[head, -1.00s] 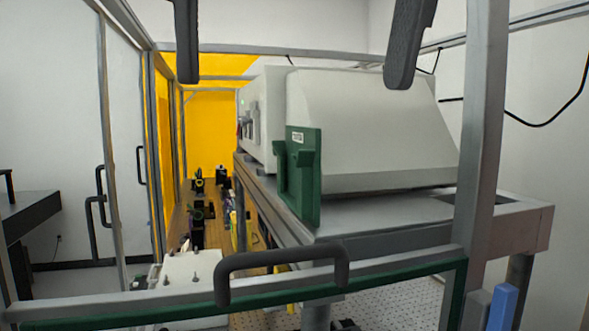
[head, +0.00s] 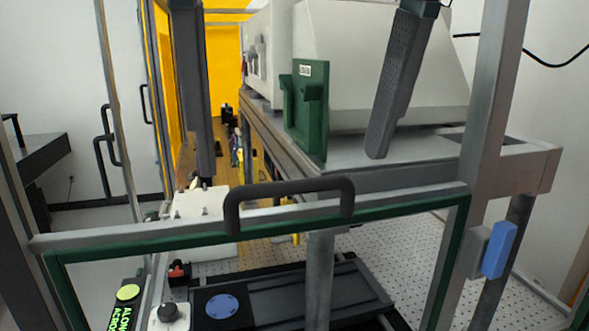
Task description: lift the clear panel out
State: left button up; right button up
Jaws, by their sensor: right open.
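The clear panel (head: 400,216) stands upright in front of me, see-through with a green edge and a grey top rail. Its black bar handle (head: 290,188) sits at the middle of the top rail. My right gripper (head: 291,167) reaches down from the top of the view with two long dark fingers spread wide, one left and one right. It is open and empty. In the picture its fingertips lie just above the handle and outside its ends; I cannot tell the depth gap. My left gripper is not in view.
Grey posts flank the panel; the right one (head: 480,130) carries a blue latch piece (head: 499,250). Behind stands a grey bench with a white housing (head: 375,50) and a green bracket (head: 306,110). A dark slab with a blue disc (head: 222,306) shows low through the panel.

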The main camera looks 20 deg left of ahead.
aim_at(294, 183)
jog(key=shift+p+x, duration=0.65)
jog(key=shift+x, duration=2.2)
jog(key=shift+c, duration=0.3)
jog(key=c, duration=1)
jog(key=o, duration=0.9)
jog(key=c, duration=1)
jog(key=shift+o, duration=0.2)
jog(key=shift+r, duration=0.1)
jog(key=shift+r, duration=0.1)
